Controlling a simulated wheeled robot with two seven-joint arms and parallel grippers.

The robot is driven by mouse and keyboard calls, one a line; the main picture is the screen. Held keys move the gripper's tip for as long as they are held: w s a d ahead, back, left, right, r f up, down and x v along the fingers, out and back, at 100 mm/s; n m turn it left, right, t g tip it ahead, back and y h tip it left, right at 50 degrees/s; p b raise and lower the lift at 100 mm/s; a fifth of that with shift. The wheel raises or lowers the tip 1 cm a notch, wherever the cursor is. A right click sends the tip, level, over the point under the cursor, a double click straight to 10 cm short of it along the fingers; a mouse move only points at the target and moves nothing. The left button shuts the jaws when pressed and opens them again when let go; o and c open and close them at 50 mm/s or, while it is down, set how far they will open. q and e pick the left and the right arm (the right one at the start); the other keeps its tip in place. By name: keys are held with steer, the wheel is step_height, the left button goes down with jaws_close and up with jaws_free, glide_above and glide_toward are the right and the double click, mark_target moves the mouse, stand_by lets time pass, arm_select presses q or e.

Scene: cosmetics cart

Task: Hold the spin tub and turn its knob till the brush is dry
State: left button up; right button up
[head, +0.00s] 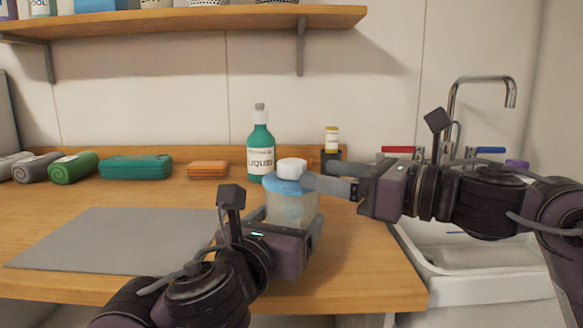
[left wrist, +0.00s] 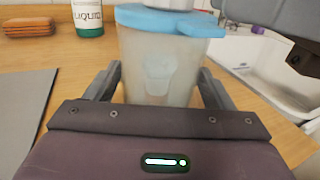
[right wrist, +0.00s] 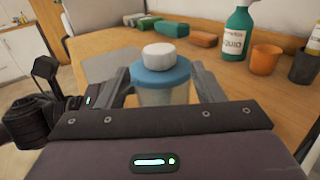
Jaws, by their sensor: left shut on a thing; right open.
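The spin tub (head: 292,207) is a translucent tub with a blue lid and a white knob (head: 292,169) on top. It stands upright on the wooden counter near the front right. My left gripper (left wrist: 158,88) is shut on the tub's sides from the front; a pale shape shows dimly inside the tub wall. My right gripper (right wrist: 160,85) is open at lid height, coming from the right, with its fingers on either side of the lid and knob. In the head view the right gripper (head: 312,182) partly covers the lid's right side. I cannot make out a brush clearly.
A green liquid bottle (head: 261,148) stands behind the tub, with an orange cup (right wrist: 265,60) and a dark bottle (head: 331,150) nearby. A grey mat (head: 115,240) lies left. Folded and rolled towels line the back. A sink (head: 470,250) is right.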

mark_target(305, 170)
steer(key=x, duration=0.7)
steer(key=c, duration=1)
steer(key=shift+r+g, duration=0.1)
steer(key=shift+g, duration=0.2)
